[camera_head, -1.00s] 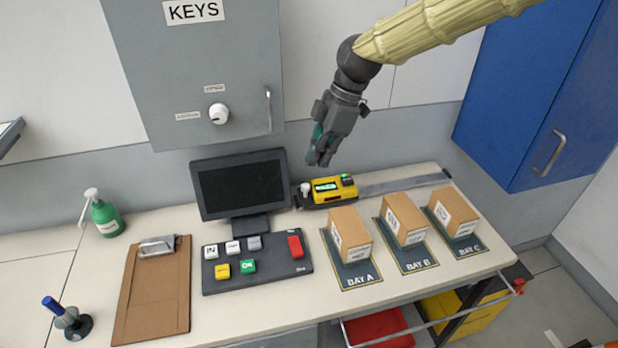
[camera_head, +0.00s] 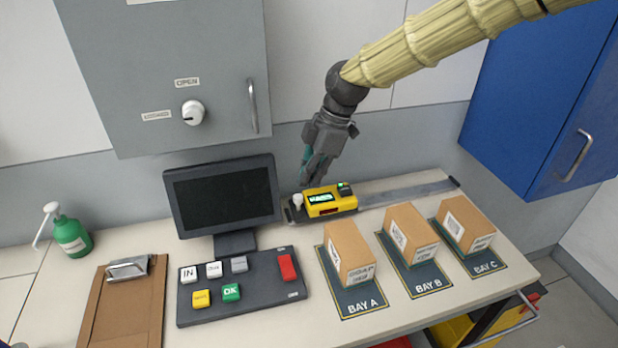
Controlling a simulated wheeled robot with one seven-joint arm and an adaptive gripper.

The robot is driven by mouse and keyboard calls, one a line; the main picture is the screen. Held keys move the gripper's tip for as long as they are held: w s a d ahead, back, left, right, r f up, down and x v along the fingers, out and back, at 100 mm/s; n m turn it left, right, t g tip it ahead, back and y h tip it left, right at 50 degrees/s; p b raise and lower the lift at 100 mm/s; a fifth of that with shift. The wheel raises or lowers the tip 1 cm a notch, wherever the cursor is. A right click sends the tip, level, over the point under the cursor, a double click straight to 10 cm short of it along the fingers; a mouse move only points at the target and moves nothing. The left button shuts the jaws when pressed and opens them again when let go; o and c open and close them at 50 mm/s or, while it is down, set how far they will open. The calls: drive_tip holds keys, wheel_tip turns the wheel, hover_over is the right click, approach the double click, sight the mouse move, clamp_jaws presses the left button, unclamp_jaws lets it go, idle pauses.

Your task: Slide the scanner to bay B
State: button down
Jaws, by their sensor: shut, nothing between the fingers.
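The yellow scanner (camera_head: 329,202) with a green-lit display and a white knob (camera_head: 297,201) sits at the left end of a grey rail (camera_head: 405,192) along the back of the bench. It stands behind bay A. My gripper (camera_head: 309,183) is shut and empty, pointing down just above the scanner's left part, close to the knob; I cannot tell whether it touches. The bay B mat (camera_head: 430,286) lies in the middle of three mats and bears a cardboard box (camera_head: 409,236).
Boxes also stand on the bay A mat (camera_head: 361,303) and bay C mat (camera_head: 487,267). A monitor (camera_head: 222,197) and a keypad (camera_head: 243,287) are left of the scanner. The rail right of the scanner is clear.

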drive_tip(key=p, duration=0.2)
hover_over(301, 218)
wheel_tip(301, 218, down, 8)
drive_tip(key=shift+a+r, duration=0.1)
drive_tip(key=shift+r, duration=0.05)
drive_tip(key=w+d, duration=0.1)
drive_tip(key=d, duration=0.4)
drive_tip(key=w+d+p, duration=0.1)
drive_tip(key=w+d, duration=0.1)
drive_tip(key=d, duration=0.3)
drive_tip(key=w+d, duration=0.2)
drive_tip(key=d, duration=0.3)
drive_tip(key=shift+d, duration=0.15)
drive_tip(key=shift+r+p, duration=0.2)
drive_tip(key=shift+p, duration=0.2)
drive_tip(key=s+p+v, duration=0.1)
drive_tip(key=p+v, duration=0.5)
drive_tip(key=v, duration=0.3)
drive_tip(key=shift+w+r, duration=0.3)
drive_tip(key=shift+w, duration=0.2)
